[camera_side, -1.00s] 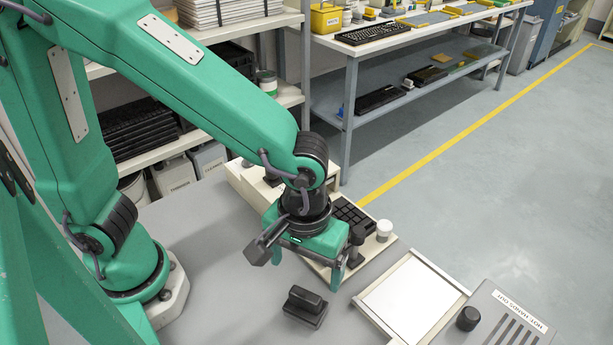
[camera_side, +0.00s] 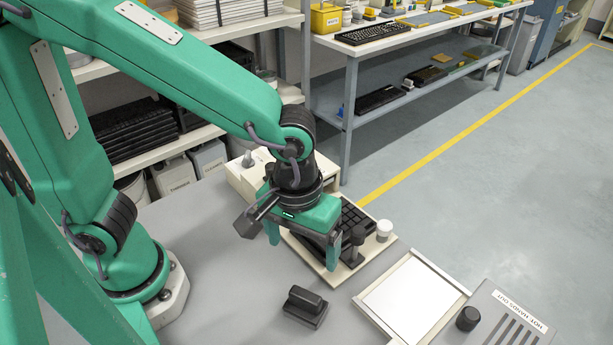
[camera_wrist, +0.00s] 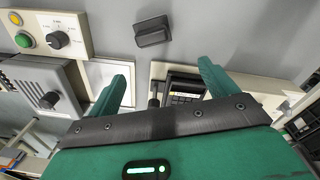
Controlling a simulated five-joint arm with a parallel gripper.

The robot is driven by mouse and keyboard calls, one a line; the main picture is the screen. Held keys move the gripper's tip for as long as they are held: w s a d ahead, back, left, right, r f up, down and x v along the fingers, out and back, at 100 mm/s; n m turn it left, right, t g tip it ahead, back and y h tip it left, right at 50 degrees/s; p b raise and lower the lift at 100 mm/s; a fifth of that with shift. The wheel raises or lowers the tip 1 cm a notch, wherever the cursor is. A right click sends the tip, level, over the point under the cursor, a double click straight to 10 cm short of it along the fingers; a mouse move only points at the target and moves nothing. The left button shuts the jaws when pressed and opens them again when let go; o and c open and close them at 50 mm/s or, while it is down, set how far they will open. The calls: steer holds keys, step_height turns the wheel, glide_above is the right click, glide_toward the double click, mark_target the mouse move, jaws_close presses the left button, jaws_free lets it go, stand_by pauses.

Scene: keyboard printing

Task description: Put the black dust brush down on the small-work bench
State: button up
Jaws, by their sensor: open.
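The black dust brush (camera_side: 305,305), a dark block with a raised grip, rests on the grey bench top (camera_side: 225,285) in the side view. It also shows in the wrist view (camera_wrist: 152,31), near the top, with bare grey bench around it. My gripper (camera_side: 304,256) is open and empty, above the bench and behind the brush, apart from it. In the wrist view its two green fingers (camera_wrist: 163,74) stand wide apart with nothing held between them.
A beige tray (camera_side: 330,273) with a black keypad (camera_side: 352,215) and a white-lidded jar (camera_side: 384,230) lies behind my gripper. A framed white plate (camera_side: 412,298) and a grey box marked HOT HANDS OUT (camera_side: 500,320) stand right of the brush. Bench left of the brush is clear.

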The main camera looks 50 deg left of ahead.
steer(key=a+r+m+t, duration=0.1)
steer(key=a+r, duration=0.2)
steer(key=a, duration=0.3)
steer(key=a+r+m+t, duration=0.1)
steer(key=a+r+t, duration=0.1)
steer(key=a, duration=0.5)
steer(key=s+a+r+m+t, duration=0.1)
steer(key=a+r+m+t, duration=0.1)
steer(key=a+r, duration=0.3)
steer(key=shift+a, duration=0.95)
